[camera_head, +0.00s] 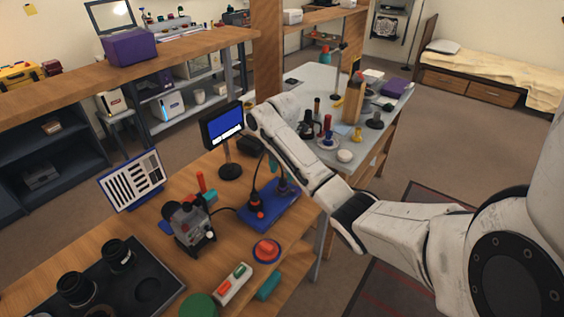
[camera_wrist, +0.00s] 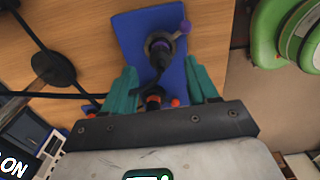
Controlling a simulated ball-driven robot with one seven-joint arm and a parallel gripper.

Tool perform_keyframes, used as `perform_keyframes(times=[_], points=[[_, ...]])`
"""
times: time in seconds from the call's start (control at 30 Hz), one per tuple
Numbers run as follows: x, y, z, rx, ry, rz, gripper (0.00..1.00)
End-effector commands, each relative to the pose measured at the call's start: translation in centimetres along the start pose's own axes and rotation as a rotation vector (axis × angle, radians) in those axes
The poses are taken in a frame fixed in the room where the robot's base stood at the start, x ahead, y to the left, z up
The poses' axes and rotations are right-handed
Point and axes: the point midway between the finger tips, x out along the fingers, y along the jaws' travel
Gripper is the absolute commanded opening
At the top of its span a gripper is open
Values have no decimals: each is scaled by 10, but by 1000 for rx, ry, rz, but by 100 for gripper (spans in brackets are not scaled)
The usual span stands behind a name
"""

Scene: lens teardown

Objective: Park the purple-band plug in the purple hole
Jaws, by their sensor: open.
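My gripper (camera_wrist: 161,68) is open in the wrist view, with its two teal fingers apart above a blue base (camera_wrist: 137,38). A dark upright part with a purple band (camera_wrist: 162,46) stands on this base, between and just beyond the fingertips. I cannot tell whether it touches a finger. In the head view the blue base (camera_head: 270,211) is on the wooden bench, and my arm partly hides the gripper. I cannot make out a purple hole in either view.
A monitor on a stand (camera_head: 223,128) is close to my arm. A black and grey device (camera_head: 188,225) and a black tray (camera_head: 115,292) with dark cylinders are on the bench. A red disc on a blue ring (camera_head: 266,250) lies in front of the base. Cables cross the bench.

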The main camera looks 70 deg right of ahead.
Motion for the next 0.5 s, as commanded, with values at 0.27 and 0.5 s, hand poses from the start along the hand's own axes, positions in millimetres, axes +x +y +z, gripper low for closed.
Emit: perform_keyframes(times=[0.27,0.5], points=[[36,-1,0,0,0,-2,58],[46,0,0,0,-1,0,58]])
